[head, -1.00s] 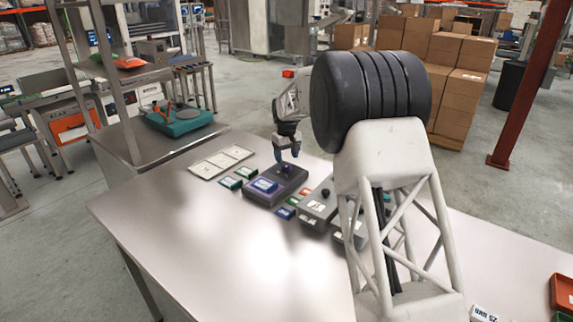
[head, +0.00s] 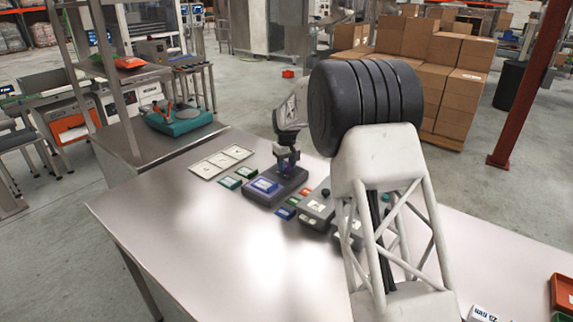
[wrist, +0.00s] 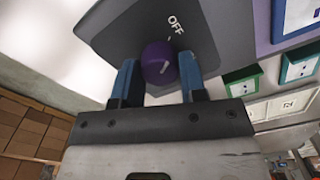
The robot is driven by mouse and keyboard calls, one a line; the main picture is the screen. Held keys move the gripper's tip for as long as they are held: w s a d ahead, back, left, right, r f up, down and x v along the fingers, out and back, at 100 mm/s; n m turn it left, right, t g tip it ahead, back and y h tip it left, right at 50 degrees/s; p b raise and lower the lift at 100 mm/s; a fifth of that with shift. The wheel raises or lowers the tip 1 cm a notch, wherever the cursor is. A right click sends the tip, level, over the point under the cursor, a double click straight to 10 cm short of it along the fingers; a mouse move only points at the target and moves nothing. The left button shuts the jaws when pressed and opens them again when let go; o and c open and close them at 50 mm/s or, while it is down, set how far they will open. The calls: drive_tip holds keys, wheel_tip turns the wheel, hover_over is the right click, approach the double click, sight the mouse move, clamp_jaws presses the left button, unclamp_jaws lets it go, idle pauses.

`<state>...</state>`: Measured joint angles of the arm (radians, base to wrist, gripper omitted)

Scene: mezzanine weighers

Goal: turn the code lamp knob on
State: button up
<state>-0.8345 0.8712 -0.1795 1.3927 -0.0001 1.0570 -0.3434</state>
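The purple round knob (wrist: 159,62) sits on a dark grey housing, with a short white mark on its face and a printed OFF label (wrist: 175,24) beside it. My gripper (wrist: 158,80) has its two blue fingers on either side of the knob, very close to its sides; I cannot tell whether they press on it. In the head view my gripper (head: 287,164) is down at the far end of the dark grey box (head: 256,197) with a blue-purple framed panel (head: 265,185). The knob is largely hidden there by the fingers.
A second grey box (head: 317,207) with a black knob (head: 325,193) stands to the right, partly behind my arm. Small green-framed tiles (head: 230,182) and a pale panel (head: 221,162) lie to the left. The table's (head: 190,235) near left is clear.

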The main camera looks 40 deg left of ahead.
drive_tip(key=shift+c, duration=0.8)
drive_tip(key=shift+m, duration=0.4)
drive_tip(key=m, duration=0.9)
drive_tip(key=shift+m, duration=2.1)
drive_tip(key=o, duration=0.9)
